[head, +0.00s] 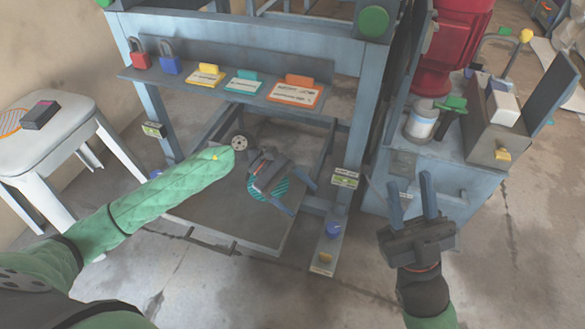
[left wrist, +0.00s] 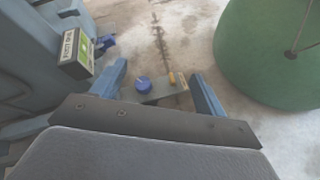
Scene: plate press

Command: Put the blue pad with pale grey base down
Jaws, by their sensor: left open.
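A round blue pad (head: 333,230) sits on a pale grey base plate (head: 328,246) at the front right foot of the press. In the left wrist view the blue pad (left wrist: 143,85) shows beyond and between my fingers, apart from them. My left gripper (head: 298,196) is open and empty over the press's lower plate, up and left of the pad in the head view. Its blue fingers (left wrist: 160,80) stand wide apart in the left wrist view. My right gripper (head: 412,190) is open and empty, right of the press. Whether the pad is pressed cannot be told.
A shelf (head: 230,90) with padlocks and tags crosses the press. The front floor is clear.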

